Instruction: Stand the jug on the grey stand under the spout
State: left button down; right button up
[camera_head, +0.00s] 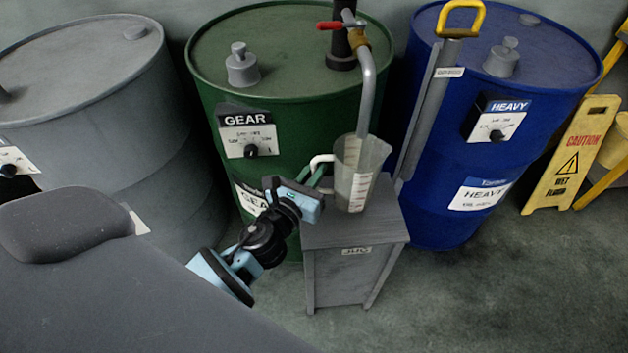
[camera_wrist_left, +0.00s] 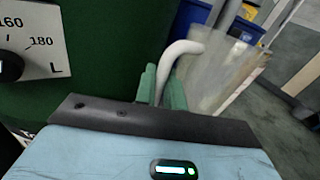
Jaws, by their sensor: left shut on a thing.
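The jug (camera_head: 357,168) is clear with a white handle and a white scale strip. It is upright on or just above the top of the grey stand (camera_head: 325,233), below the end of the grey spout (camera_head: 368,85); I cannot tell if its base touches. My left gripper (camera_head: 318,178) is shut on the jug's handle from the left. In the left wrist view the green fingers (camera_wrist_left: 163,90) close around the white handle, and the jug (camera_wrist_left: 212,75) is blurred beyond. My right gripper is not in view.
The green GEAR drum (camera_head: 215,110) stands behind the stand, with a red valve lever (camera_head: 335,25) above. A blue HEAVY drum (camera_head: 435,165) is to the right, a grey drum (camera_head: 95,100) to the left. A yellow caution sign (camera_head: 570,155) stands far right. Floor at front right is clear.

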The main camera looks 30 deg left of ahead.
pick_arm(q)
notch_tip(320, 180, down, 3)
jog(key=shift+f+b, duration=0.2)
jog(key=shift+b, duration=0.7)
jog(key=shift+r, duration=0.15)
jog(key=c, duration=1.5)
grip_release()
